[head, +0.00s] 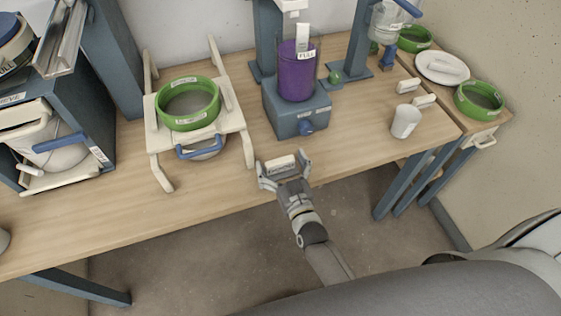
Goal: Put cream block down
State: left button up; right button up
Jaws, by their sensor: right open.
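A cream block (281,161) with a dark-lettered label on its front lies at the front edge of the wooden table (230,192). My right gripper (284,164) is open, with one finger at each side of the block. I cannot tell whether the fingers touch the block, or whether its underside rests fully on the wood. My left gripper is not in view.
A purple container (297,75) stands on a blue-grey base behind the block. A green-rimmed sieve (188,104) sits on a cream stand to the left. A white cup (405,121) and two cream blocks (408,86) are at right.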

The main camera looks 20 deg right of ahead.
jog(key=shift+r, duration=0.1)
jog(key=s+b, duration=0.1)
jog(key=s, duration=1.1)
jog(key=shift+d, duration=0.2)
jog(key=s+f+n+g+y, duration=0.1)
jog(key=s+f+g, duration=0.35)
jog(key=f, duration=0.95)
jog(key=s+f+n+g, duration=0.1)
jog(key=s+f+g, duration=0.35)
jog(key=f, duration=0.95)
jog(key=s+d+f+g, duration=0.4)
jog(key=s+f, duration=0.3)
jog(key=s, duration=0.4)
jog(key=s+d+f+g+h, duration=0.1)
jog(key=s+d+f+g, duration=0.3)
jog(key=s+f, duration=0.4)
jog(key=s, duration=0.3)
jog(key=shift+d+h, duration=0.2)
jog(key=shift+h, duration=0.1)
